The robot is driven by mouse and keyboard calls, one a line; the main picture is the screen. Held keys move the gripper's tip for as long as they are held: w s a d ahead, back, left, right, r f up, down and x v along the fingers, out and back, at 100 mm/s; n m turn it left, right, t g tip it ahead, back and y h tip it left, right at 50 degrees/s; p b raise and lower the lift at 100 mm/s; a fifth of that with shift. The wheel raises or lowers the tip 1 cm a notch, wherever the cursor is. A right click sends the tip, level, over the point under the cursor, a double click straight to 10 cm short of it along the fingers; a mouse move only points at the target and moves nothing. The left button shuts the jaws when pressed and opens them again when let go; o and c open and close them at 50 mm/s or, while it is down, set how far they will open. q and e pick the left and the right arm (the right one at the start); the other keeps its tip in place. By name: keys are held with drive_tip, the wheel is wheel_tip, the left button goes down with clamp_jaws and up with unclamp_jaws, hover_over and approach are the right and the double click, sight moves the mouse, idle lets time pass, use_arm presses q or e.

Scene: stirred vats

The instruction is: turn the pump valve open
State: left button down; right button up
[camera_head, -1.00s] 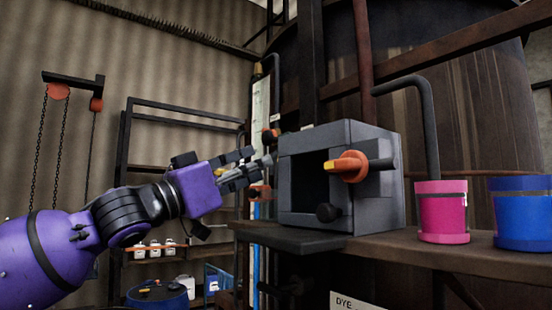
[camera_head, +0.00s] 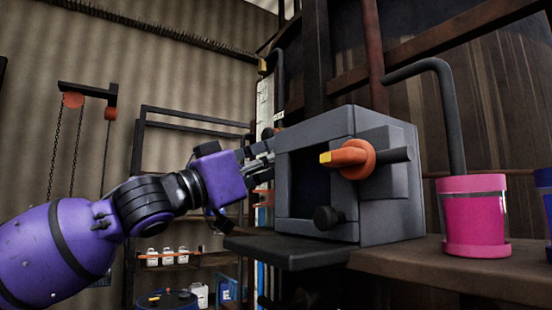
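The pump valve (camera_head: 352,157) is an orange round hub with a yellow-tipped handle pointing left, on the front of a grey pump box (camera_head: 385,217). A dark stub sticks out to its right. My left gripper (camera_head: 268,163) is just left of the box, at about the height of the valve and apart from it. Its fingers look spread, with nothing seen between them; the tips are partly lost against the dark box edge. My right gripper is not in view.
The box has a dark opening and a black knob (camera_head: 326,217) below the valve. A shelf (camera_head: 460,267) carries a pink pot (camera_head: 473,220) and a blue pot (camera_head: 545,195) at right. A bent grey pipe (camera_head: 452,110) enters the pink pot. A chain hoist (camera_head: 74,101) hangs at left.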

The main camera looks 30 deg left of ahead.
use_arm(q)
drive_tip(key=shift+d, duration=0.1)
drive_tip(key=shift+n+y, duration=0.6)
drive_tip(key=shift+n, duration=0.5)
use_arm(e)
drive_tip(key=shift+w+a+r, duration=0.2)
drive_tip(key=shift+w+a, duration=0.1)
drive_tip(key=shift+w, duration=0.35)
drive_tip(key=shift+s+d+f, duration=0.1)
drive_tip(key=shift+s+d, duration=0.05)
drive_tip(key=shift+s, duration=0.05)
use_arm(q)
drive_tip(key=c, duration=1.8)
unclamp_jaws()
drive_tip(key=shift+d, duration=0.1)
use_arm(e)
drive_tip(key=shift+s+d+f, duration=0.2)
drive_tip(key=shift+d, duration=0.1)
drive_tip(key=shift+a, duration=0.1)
use_arm(q)
drive_tip(key=shift+s+f, duration=0.15)
drive_tip(key=v, duration=1.1)
drive_tip(key=shift+s+f, duration=0.15)
drive_tip(key=shift+s, duration=0.15)
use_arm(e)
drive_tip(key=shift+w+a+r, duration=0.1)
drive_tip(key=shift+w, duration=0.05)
